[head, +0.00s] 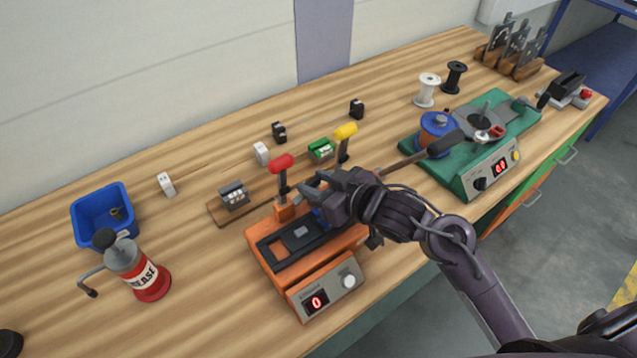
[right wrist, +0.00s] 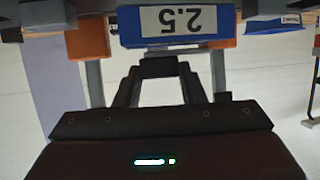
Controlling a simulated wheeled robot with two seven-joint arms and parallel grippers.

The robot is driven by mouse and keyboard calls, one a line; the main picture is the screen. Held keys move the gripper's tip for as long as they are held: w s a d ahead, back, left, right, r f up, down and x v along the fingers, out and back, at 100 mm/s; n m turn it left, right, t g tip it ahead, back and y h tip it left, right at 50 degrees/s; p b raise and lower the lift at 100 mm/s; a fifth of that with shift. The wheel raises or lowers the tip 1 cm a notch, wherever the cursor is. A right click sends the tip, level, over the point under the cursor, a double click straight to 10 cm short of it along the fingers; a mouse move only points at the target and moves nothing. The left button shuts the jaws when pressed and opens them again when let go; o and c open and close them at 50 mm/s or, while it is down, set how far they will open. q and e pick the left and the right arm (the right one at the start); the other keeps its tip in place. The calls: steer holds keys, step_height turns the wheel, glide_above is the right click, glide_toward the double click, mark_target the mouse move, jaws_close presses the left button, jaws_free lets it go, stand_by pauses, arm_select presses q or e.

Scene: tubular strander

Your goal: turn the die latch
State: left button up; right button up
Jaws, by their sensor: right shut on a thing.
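The orange machine (head: 318,270) stands at the front of the bench, with a red-knobbed lever (head: 282,163) and a yellow-knobbed lever (head: 346,130) upright behind it. Its display reads 0. My right gripper (head: 310,188) is over the machine's back part, beside the red lever. In the right wrist view the blue block (right wrist: 185,25) carries an upside-down 2.5 label. There my right gripper's fingers (right wrist: 160,72) are shut on a dark piece at the block's edge; I cannot tell whether this is the latch. My left gripper is out of view.
A wooden board (head: 225,218) with a grey die block (head: 233,195) lies left of the machine. A red grease can (head: 147,281) and blue bin (head: 101,213) stand further left. A green machine (head: 480,160) stands to the right.

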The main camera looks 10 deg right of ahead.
steer(key=shift+a+f+m+t+h+b, duration=0.15)
steer(key=shift+m+t+h+b, duration=0.45)
steer(key=shift+m+h+b, duration=0.4)
steer(key=shift+b, duration=0.35)
steer(key=o, duration=0.7)
steer(key=shift+s, duration=0.1)
